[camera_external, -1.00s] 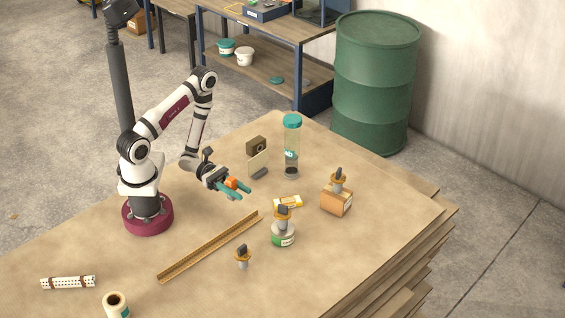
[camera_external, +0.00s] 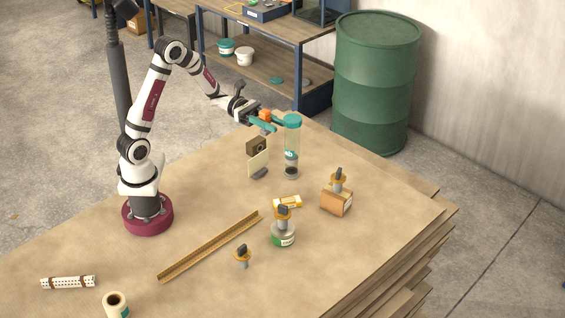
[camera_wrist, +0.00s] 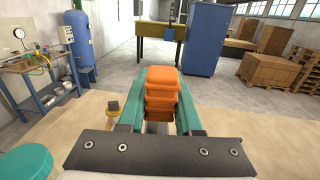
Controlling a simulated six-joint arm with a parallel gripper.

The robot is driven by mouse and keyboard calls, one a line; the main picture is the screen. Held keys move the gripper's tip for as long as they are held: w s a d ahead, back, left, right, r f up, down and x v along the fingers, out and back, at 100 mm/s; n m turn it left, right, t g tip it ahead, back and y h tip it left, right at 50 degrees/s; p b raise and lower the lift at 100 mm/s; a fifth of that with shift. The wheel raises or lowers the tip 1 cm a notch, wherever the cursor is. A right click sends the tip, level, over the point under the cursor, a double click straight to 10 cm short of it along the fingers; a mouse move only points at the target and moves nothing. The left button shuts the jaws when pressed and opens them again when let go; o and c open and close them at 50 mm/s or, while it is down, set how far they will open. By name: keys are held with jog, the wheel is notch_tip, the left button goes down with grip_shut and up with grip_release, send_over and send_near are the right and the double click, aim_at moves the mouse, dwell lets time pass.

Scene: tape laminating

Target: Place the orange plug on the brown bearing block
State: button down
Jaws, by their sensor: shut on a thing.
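The orange plug (camera_external: 265,115) is held between the teal fingers of my gripper (camera_external: 268,122), high above the table. In the wrist view the plug (camera_wrist: 162,92) has a stepped, ribbed body and stands between the two fingers (camera_wrist: 160,112). The brown bearing block (camera_external: 257,147) has a dark round bore and sits upright at the back of the table, with a cream plate in front of its lower part. My gripper is above the block in the external view, clear of it. The block does not show in the wrist view.
A clear tube with a teal cap (camera_external: 292,121) stands close to the right of my gripper. A box with a knobbed orange fitting (camera_external: 337,200), a grey-green round base with another (camera_external: 283,236), a loose fitting (camera_external: 243,256) and a brown rail (camera_external: 210,246) lie nearer.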

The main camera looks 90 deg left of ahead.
jog(key=a+f+n+t+y, duration=0.2)
jog(key=a+y, duration=0.1)
jog(key=a, duration=0.4)
jog(key=a+f+n+t+y, duration=0.1)
jog(key=a+f+n+y, duration=0.15)
jog(key=a, duration=0.55)
jog(key=n+t+y, duration=0.1)
jog(key=n+y, duration=0.3)
jog(key=y, duration=0.2)
send_over(256, 146)
jog(key=w+a, duration=0.3)
jog(key=f, duration=1.7)
jog(key=shift+d, duration=0.25)
jog(key=shift+f, duration=0.1)
jog(key=c, duration=0.6)
grip_release()
